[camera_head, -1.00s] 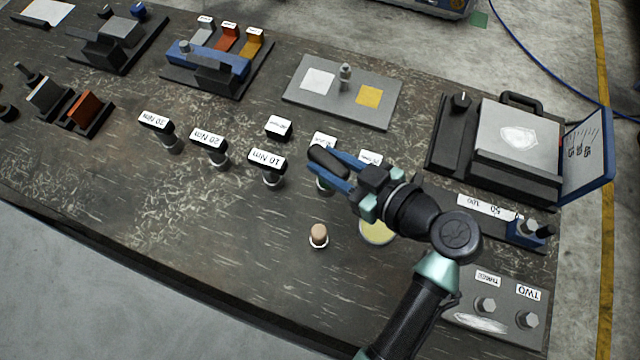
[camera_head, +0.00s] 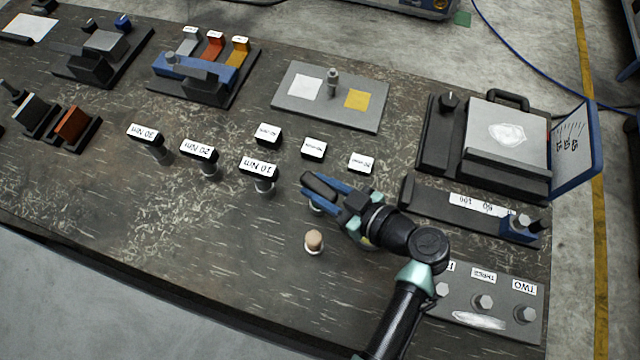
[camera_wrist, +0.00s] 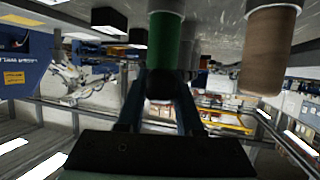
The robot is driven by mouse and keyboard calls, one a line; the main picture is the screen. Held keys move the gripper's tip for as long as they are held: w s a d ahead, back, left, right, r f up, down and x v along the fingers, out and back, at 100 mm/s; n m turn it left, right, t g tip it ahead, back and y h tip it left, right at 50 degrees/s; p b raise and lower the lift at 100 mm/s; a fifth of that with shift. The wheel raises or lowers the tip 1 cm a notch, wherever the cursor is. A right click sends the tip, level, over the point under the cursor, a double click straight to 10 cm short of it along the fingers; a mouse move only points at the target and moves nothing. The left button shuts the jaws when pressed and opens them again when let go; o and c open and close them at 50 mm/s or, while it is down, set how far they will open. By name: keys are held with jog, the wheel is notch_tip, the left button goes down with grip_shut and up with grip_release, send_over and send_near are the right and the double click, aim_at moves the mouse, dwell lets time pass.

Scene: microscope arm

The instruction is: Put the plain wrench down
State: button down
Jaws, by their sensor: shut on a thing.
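My gripper (camera_head: 330,192), with blue fingers, is shut on the plain wrench, whose black head (camera_head: 320,184) shows between the fingers with no label on top. In the head view only a bit of the collar (camera_head: 316,208) shows below the fingers. The wrench looks upright. I cannot tell whether its end touches the table (camera_head: 230,255). A tan-topped peg (camera_head: 314,241) stands close in front of it and also shows in the wrist view (camera_wrist: 268,50).
Labelled wrenches (camera_head: 259,172) stand to the left. Small labelled black blocks (camera_head: 313,148) stand just behind my gripper. A grey plate with bolts (camera_head: 483,302) lies to the right. The table's front left is clear.

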jog(key=c, duration=0.6)
grip_release()
jog(key=shift+o, duration=0.2)
